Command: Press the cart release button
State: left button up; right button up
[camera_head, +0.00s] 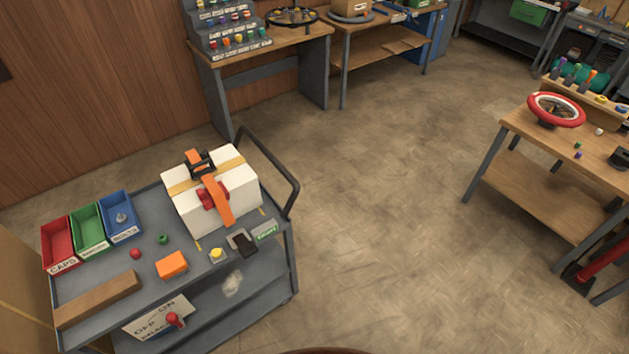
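A grey two-tier cart (150,235) stands at the lower left with a black push handle (275,165) on its right end. On the front right of its top is a small yellow button (217,253) on a light base. A red-knobbed lever (173,319) sits on a white OFF/ON plate (150,322) at the cart's front. I cannot read which control is marked release. Neither gripper is in view.
A white box with orange straps (185,205) stands behind the yellow button. Red (58,240), green (90,230) and blue (122,213) bins, an orange block (172,264) and a wooden bar (98,299) share the cart top. Workbenches line the back and right; the middle floor is clear.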

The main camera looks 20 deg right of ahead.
aim_at(216, 253)
jog(key=z, duration=1.9)
jog(key=i, duration=2)
jog(key=u, duration=3.1)
